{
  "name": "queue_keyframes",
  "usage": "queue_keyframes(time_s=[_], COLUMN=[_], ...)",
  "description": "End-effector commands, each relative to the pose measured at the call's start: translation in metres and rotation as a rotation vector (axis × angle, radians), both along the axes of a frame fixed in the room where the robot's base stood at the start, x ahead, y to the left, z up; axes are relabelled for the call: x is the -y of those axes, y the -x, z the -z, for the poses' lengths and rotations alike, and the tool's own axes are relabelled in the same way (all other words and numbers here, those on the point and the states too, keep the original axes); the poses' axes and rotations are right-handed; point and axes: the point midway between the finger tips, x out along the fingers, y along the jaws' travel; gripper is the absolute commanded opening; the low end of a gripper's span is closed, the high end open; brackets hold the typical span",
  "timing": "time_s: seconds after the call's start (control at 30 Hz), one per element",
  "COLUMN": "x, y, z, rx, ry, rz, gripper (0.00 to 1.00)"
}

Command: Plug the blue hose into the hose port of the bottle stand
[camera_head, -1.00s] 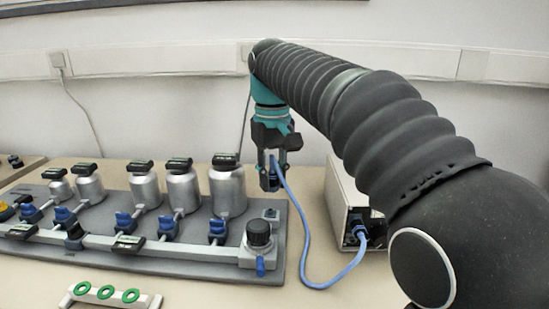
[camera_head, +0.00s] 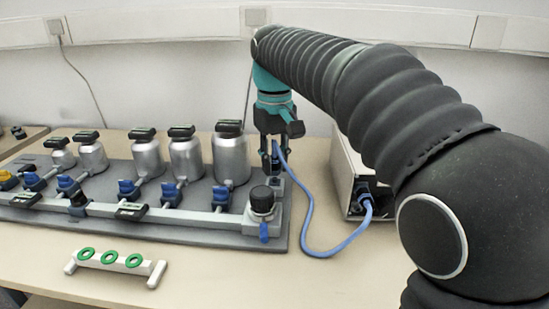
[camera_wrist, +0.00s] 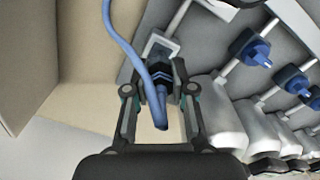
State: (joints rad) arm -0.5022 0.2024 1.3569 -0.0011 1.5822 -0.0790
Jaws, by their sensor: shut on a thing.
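My gripper (camera_head: 271,160) is shut on the plug end of the blue hose (camera_head: 310,222) and points down above the right back corner of the bottle stand (camera_head: 150,232). The hose hangs from the gripper in a loop to the table. In the wrist view the hose (camera_wrist: 136,50) bends across the fingers (camera_wrist: 155,88), with its dark plug between them. A light grey block (camera_wrist: 158,46) on the stand lies just beyond the plug, at the corner where the hose port seems to be. The fingers and plug hide the contact, so I cannot tell whether the plug is in.
A grey box (camera_head: 345,178) stands right of the gripper, with the hose's other end in its front. Metal bottles (camera_head: 230,160) stand close on the left. A black knob (camera_head: 262,199) is in front. A white rack with green rings (camera_head: 155,272) lies on the table.

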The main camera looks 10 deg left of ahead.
Motion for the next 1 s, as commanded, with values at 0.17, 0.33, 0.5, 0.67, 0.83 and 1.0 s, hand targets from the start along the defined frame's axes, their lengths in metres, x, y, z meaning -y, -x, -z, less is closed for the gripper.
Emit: queue_keyframes(time_s=[0.17,0.33,0.5,0.67,0.83,1.0], x=[0.0,0.0001,0.0005,0.001,0.0009,0.001], y=[0.0,-0.0001,0.0003,0.0006,0.0007,0.0006], z=[-0.0001,0.0002,0.003,0.0068,0.008,0.0079], rx=[0.0,0.0,-0.003,-0.006,-0.008,-0.007], ry=[0.0,0.0,-0.003,-0.008,-0.01,-0.009], rz=[0.0,0.0,0.0,0.0,0.0,0.0], gripper=[0.0,0.0,0.0,0.0,0.0,0.0])
